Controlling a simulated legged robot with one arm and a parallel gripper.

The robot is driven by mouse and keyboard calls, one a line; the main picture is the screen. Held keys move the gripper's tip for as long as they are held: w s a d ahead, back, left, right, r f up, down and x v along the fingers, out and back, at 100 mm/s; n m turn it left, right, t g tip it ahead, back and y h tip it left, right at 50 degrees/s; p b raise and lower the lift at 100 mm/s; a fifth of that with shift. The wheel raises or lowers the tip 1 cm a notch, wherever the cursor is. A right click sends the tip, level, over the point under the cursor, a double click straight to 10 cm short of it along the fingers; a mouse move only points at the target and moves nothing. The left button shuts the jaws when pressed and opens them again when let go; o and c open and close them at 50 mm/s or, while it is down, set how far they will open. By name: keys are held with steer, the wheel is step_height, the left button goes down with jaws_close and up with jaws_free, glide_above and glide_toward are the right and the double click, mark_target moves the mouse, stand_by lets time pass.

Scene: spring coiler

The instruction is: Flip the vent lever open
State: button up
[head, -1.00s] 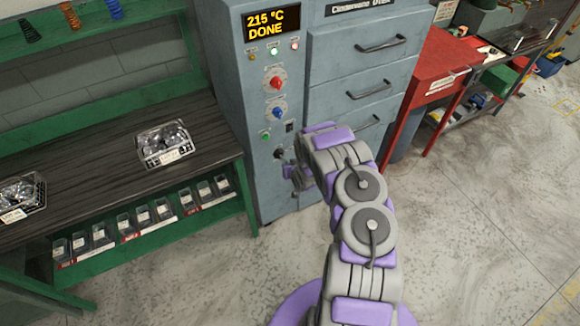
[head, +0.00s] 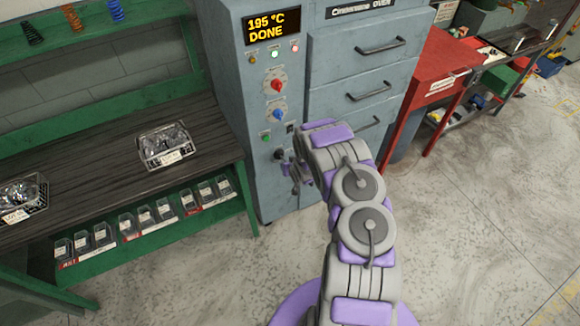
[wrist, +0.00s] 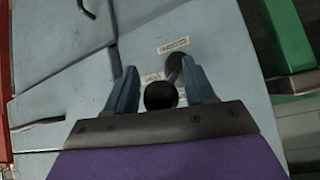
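The grey oven (head: 235,75) stands ahead, its display reading 195 °C DONE. The vent lever's black round knob (head: 279,154) is low on the oven's narrow control panel. In the wrist view a black ball (wrist: 160,96), which looks like that knob, sits between my gripper's two blue-grey fingers. My gripper (wrist: 160,86) is open, with small gaps visible on both sides of the ball. In the head view my gripper (head: 291,171) is beside and just below the knob, partly hidden by my arm. A dark elongated part (wrist: 175,67) shows behind the ball, near two small labels.
Red (head: 277,86) and blue (head: 277,114) dials sit above the lever. Oven drawers (head: 365,55) are to the right. A green workbench (head: 110,140) with part bins stands close on the left, and a red bench (head: 440,75) on the right.

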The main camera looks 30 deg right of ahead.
steer(key=shift+o, duration=0.2)
steer(key=shift+s+r, duration=0.1)
steer(key=p+v, duration=0.1)
steer(key=v, duration=1.6)
steer(key=shift+p, duration=0.35)
steer(key=shift+d+r, duration=0.1)
steer(key=shift+r, duration=0.1)
